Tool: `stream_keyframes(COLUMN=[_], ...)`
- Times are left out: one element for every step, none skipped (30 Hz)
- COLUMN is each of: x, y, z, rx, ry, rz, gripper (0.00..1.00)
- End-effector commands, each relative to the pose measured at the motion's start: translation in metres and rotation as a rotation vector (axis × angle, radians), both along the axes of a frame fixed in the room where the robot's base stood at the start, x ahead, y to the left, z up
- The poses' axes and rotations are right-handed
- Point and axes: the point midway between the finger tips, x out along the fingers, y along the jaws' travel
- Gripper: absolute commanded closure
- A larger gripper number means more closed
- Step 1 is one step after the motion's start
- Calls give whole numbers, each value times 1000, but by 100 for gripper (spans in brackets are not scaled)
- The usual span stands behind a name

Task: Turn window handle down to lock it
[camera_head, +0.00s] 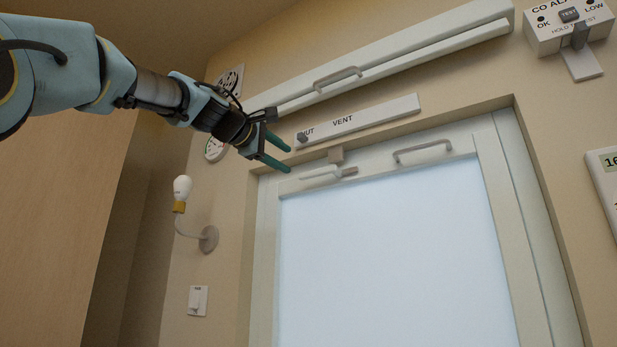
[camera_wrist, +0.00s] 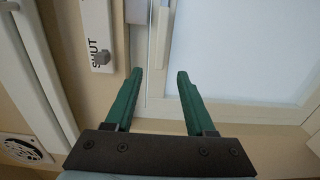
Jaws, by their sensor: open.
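The white window (camera_head: 390,240) has a pale handle (camera_head: 322,174) on its top rail, just below a small beige block (camera_head: 336,156) on the frame. The handle lies roughly level, its lever pointing left. My gripper (camera_head: 290,161) is open and empty, just left of the handle's free end and apart from it. In the wrist view, my gripper's green fingers (camera_wrist: 159,72) are spread. A pale bar that looks like the handle (camera_wrist: 164,28) stands ahead of the gap between them. How far the fingertips are from it is hard to tell.
A vent strip (camera_head: 372,117) with a small slider knob (camera_head: 302,137) lies just above my fingers. A second fixed grip (camera_head: 422,150) sits right on the window rail. A wall lamp (camera_head: 182,190) stands lower left. The space below my gripper is clear.

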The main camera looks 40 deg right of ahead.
Motion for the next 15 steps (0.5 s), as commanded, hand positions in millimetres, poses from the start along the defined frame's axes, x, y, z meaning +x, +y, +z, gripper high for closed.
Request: stream_keyframes(x=[1, 2, 3, 4, 6, 7, 9, 11, 12, 13, 15, 17, 18, 19, 21], y=[-4, -7, -12, -17, -22, -29, -35, -40, -48, -54, -59, -65, -70, -75, -80], z=[3, 4, 4, 5, 5, 5, 6, 6, 6, 5, 6, 6, 5, 5, 5], rx=[-1, -1, 0, 1, 1, 2, 2, 3, 2, 3, 2, 2, 4, 3, 3], ry=[3, 4, 4, 4, 4, 4, 4, 4, 4, 4, 4, 3, 2, 1, 2], rz=[-2, -2, -2, -3, -4, -4, -4, -4, -4, -4, -4, -2, -2, -2, -1], gripper=[45, 45, 45, 45, 45, 45, 45, 45, 45, 45, 45, 45, 45, 45, 45])
